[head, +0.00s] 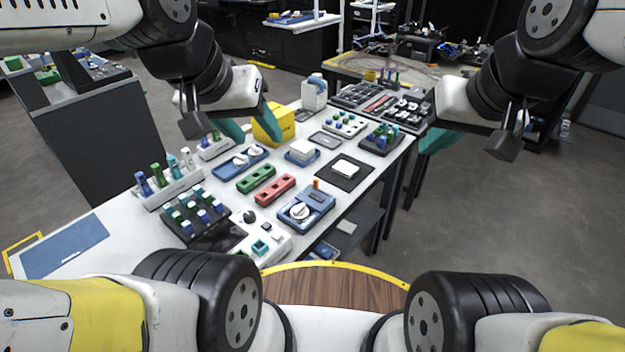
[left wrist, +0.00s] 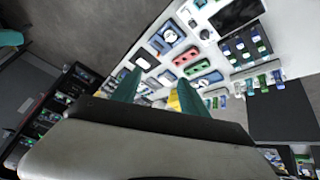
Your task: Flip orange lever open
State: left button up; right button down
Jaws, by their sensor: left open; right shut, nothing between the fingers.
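The orange lever (head: 316,184) is a small upright tab at the back edge of a blue device (head: 322,199) with a round white dial, near the table's front right edge. My right gripper (head: 430,143) is shut and empty, beyond the table's right edge, far from the lever.
Red (head: 275,190) and green (head: 256,179) slotted blocks lie left of the blue device. A black mat with a white box (head: 346,167) lies behind it. A white panel with a black knob (head: 250,216) is in front left. A yellow bin (head: 268,127) stands behind.

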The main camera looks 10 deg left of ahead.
pick_arm(q)
jog(key=shift+w+r, duration=0.1)
jog(key=shift+w, duration=0.35)
jog(key=c, duration=0.4)
jog(key=w+n+g, duration=0.1)
jog(key=w, duration=0.3)
jog(key=w+n+g, duration=0.1)
jog(key=w+n, duration=0.1)
jog(key=w, duration=0.2)
jog(key=shift+a+r, duration=0.1)
jog(key=shift+r, duration=0.05)
grip_shut()
jog(key=w+f+n+g, duration=0.5)
jog(key=w+f+n, duration=0.4)
jog(key=w+f, duration=1.2)
jog(key=shift+w+f+g, duration=0.4)
jog(key=shift+w, duration=0.5)
